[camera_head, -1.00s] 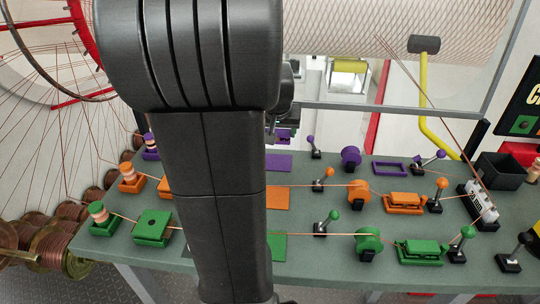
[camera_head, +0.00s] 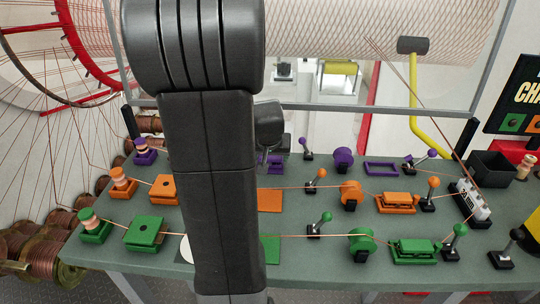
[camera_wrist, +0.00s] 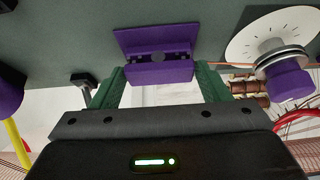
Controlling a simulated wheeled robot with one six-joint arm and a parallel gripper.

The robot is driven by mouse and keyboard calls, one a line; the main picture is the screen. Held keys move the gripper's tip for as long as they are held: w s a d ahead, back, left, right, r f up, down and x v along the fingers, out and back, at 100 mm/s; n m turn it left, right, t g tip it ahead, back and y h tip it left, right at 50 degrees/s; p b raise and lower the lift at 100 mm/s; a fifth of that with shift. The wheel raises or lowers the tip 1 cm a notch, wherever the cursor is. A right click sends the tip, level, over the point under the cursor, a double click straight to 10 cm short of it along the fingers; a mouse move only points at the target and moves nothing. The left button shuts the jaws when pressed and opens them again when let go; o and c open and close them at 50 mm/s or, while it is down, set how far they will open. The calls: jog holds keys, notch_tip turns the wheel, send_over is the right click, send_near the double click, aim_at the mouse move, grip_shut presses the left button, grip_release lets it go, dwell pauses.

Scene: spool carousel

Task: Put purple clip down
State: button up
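The purple clip (camera_wrist: 158,72) is a small block in the wrist view, with a flat purple rectangle (camera_wrist: 135,38) behind it. My gripper (camera_wrist: 160,68) has its two green fingers against the two sides of the clip, with no clear gap. In the head view my gripper (camera_head: 269,145) is low over the far part of the bench, with purple (camera_head: 270,163) just under it. My arm hides part of this area. I cannot tell whether the clip touches the purple rectangle.
The green bench (camera_head: 320,260) carries purple, orange and green rows. A purple frame (camera_head: 382,168), purple roller (camera_head: 343,158) and purple-knobbed lever (camera_head: 306,150) stand to the right. Orange (camera_head: 269,200) and green (camera_head: 271,250) pads lie bare. A thin wire runs along the orange row.

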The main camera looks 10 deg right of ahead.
jog(key=shift+o, duration=1.2)
jog(key=shift+r, duration=0.4)
jog(key=v, duration=1.1)
jog(key=shift+s+r, duration=0.2)
jog(key=shift+f, duration=0.1)
jog(key=x, duration=1.2)
jog(key=shift+f, duration=0.15)
jog(key=shift+r, duration=0.25)
